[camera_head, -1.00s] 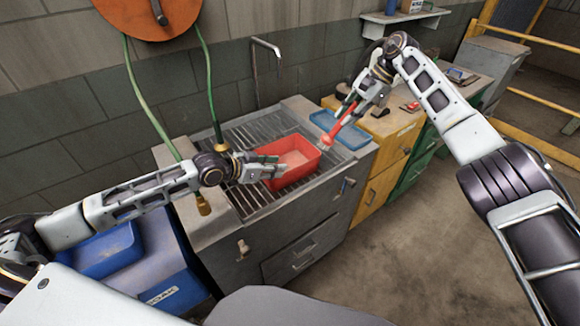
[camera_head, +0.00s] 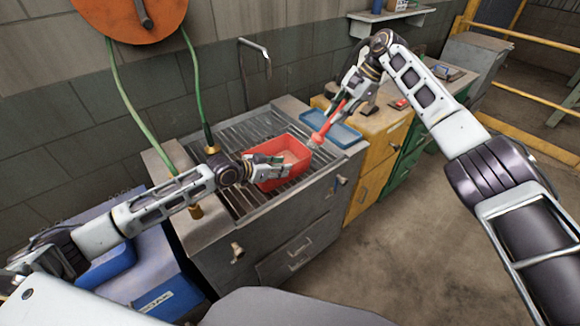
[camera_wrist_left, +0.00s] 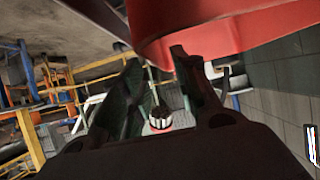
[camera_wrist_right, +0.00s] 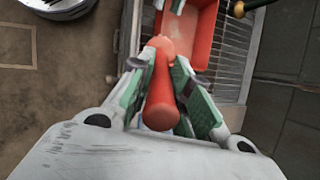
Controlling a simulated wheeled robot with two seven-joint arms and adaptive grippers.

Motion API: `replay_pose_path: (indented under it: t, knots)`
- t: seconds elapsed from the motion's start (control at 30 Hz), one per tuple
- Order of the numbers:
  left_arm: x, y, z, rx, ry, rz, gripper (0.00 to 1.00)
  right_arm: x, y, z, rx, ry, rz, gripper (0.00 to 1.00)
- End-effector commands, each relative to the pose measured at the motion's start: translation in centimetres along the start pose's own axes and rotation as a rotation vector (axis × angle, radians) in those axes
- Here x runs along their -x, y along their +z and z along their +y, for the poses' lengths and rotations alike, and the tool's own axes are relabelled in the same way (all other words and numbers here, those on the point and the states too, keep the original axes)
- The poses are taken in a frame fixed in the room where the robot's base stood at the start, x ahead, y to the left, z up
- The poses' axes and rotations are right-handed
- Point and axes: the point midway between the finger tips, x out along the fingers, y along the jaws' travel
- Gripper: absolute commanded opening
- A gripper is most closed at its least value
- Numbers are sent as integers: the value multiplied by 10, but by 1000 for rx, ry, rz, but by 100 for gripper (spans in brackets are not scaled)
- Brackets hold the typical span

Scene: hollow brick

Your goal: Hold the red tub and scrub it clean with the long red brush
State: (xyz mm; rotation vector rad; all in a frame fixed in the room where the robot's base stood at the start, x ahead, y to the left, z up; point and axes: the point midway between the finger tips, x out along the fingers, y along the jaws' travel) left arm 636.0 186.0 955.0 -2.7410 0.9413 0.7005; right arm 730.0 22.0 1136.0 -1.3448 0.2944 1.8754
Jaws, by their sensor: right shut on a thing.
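The red tub (camera_head: 293,150) stands on the slatted sink top. My left gripper (camera_head: 277,164) is at the tub's left side, and its fingers overlap the near wall. In the left wrist view the fingers (camera_wrist_left: 157,70) are apart, with the red tub (camera_wrist_left: 235,30) beside and beyond them; whether the wall lies between them is unclear. My right gripper (camera_head: 350,88) is shut on the handle of the long red brush (camera_head: 331,121). The right wrist view shows the handle (camera_wrist_right: 160,85) between the fingers.
A blue tray (camera_head: 343,136) lies right of the tub, by a yellow cabinet (camera_head: 378,155). A tap (camera_head: 256,48) and a green hose (camera_head: 197,85) are behind the sink (camera_head: 245,205). A blue bin (camera_head: 165,265) stands at left.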

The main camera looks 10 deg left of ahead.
Motion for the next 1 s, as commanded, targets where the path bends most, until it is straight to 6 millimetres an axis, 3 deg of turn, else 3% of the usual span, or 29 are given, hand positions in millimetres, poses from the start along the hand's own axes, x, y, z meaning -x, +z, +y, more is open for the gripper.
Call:
replay_pose_path:
  t: [0.53, 1.0]
  knots:
    - [-43, -1, 1, 0, 1, 1, 30, 2, 1, -1, 0, 0, 0, 0]
    - [-51, 0, 0, -1, 1, 0, 30, 2, 1, -1, 0, 0, 0, 0]
